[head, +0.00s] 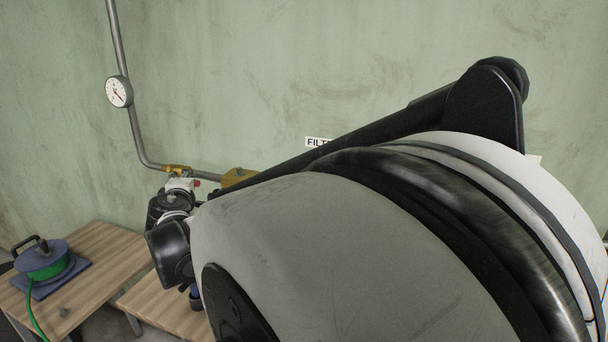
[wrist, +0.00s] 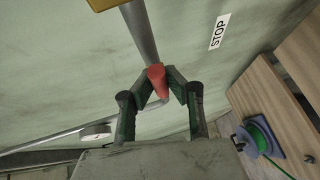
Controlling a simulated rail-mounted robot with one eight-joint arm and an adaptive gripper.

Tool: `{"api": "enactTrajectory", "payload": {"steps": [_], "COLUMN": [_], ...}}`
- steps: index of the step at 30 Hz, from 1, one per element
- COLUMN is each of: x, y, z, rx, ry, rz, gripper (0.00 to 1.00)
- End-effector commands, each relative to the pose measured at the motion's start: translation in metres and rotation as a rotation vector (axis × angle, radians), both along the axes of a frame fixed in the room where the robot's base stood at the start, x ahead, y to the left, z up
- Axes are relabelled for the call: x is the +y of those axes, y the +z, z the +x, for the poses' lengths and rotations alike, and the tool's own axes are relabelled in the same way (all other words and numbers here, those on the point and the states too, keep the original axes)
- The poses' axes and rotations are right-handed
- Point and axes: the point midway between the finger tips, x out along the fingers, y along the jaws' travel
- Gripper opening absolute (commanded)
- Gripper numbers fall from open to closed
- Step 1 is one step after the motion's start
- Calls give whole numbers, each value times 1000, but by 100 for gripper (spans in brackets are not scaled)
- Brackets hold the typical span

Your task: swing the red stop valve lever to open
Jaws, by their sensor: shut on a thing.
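The red lever (wrist: 156,77) shows in the wrist view as a short red handle in front of the grey pipe. My gripper (wrist: 158,86) is shut on it, with one dark finger on each side. In the head view, a small red bit of the lever (head: 197,183) shows beside the brass valve (head: 177,169) on the pipe. My wrist and arm hide most of the gripper and the lever there. A white STOP label (wrist: 219,31) is on the wall in the wrist view.
A grey pipe (head: 134,122) with a round gauge (head: 119,92) runs down the green wall. A brass-coloured box (head: 238,177) sits along it. A wooden table (head: 105,257) at left holds a green cable reel (head: 43,261). My arm covers the head view's right side.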

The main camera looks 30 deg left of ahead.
Motion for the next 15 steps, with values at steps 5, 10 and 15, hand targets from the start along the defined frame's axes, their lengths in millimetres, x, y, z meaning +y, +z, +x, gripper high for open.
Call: {"api": "enactTrajectory", "payload": {"steps": [5,10,15], "x": [8,8,8], "y": [2,2,2], "z": [-15,-14,-14], "rx": [-6,-6,-6], "ry": [17,17,17], "rz": [-26,-26,-26], "gripper": [0,0,19]}}
